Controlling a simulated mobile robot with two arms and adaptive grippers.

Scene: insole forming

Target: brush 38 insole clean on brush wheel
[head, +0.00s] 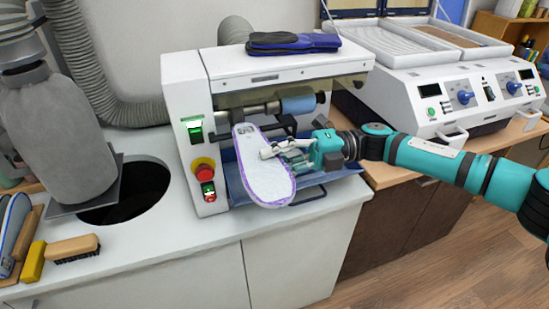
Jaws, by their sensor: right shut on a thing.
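A light grey insole with a purple rim (266,184) is held in front of the white grinding machine (190,90), its long side running from the machine's opening down toward the counter's front. My right gripper (275,150) is shut on the insole at its right edge, with the arm coming in from the right. A blue-grey roller (299,101) on a shaft shows in the machine's opening, above and right of the insole's upper end and apart from it in the picture. I cannot tell which wheel is the brush wheel. My left gripper is not in view.
Dark blue insoles (293,42) lie on top of the machine. A red stop button (203,167) is on its front. Left are a round hole (125,190) in the counter, a wooden brush (73,248) and a yellow block (34,262). A two-bay forming unit (440,85) stands right.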

